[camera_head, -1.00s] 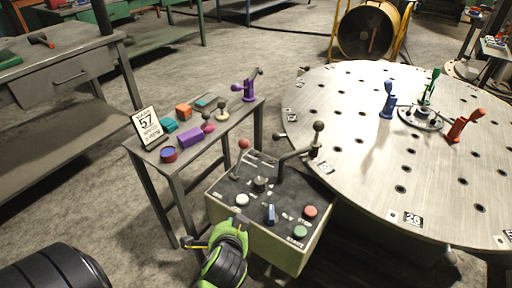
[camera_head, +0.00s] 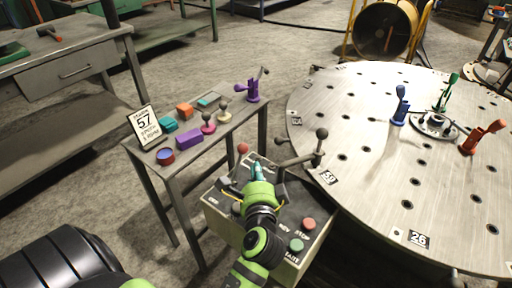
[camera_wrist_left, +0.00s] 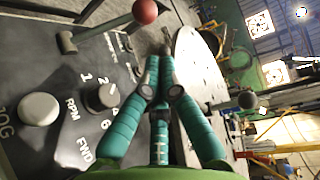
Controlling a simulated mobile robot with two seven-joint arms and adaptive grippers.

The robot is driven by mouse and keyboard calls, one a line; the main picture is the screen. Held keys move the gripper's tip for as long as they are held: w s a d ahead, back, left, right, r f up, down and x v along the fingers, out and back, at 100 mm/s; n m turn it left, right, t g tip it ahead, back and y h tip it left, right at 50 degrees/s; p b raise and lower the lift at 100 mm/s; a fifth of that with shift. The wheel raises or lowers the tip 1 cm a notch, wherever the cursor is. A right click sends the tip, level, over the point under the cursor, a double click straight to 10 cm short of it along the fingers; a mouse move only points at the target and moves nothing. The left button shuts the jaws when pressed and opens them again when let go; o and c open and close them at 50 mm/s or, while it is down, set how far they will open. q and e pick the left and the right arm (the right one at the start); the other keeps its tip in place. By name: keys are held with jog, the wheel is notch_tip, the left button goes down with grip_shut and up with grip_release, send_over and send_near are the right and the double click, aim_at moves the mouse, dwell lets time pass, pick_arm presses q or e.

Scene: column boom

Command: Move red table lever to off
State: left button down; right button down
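A red lever (camera_head: 483,136) stands tilted on the right side of the round metal table's hub, beside a blue lever (camera_head: 400,105) and a green lever (camera_head: 449,92). My left gripper (camera_head: 257,168) is over the control box, well left of the red lever and apart from it. Its teal fingers (camera_wrist_left: 160,66) look closed together and empty in the wrist view. A red ball knob (camera_wrist_left: 145,11) on the box's own lever is just beyond the fingertips; it also shows in the head view (camera_head: 243,148). My right gripper is out of view.
The control box (camera_head: 222,222) has buttons, an RPM dial (camera_wrist_left: 103,97) and a grey-knobbed crank (camera_head: 321,134) near the table edge. A narrow side table (camera_head: 222,133) with coloured blocks and a sign (camera_head: 145,124) stands left. The round table's (camera_head: 375,205) near surface is clear.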

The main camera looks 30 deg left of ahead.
aim_at(238, 163)
pick_arm(q)
jog(key=shift+w+a, duration=0.1)
jog(key=x, duration=0.9)
jog(key=shift+w+a, duration=0.25)
jog(key=shift+w, duration=0.05)
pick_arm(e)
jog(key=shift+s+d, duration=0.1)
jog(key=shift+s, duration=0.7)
pick_arm(q)
jog(key=shift+f, duration=0.15)
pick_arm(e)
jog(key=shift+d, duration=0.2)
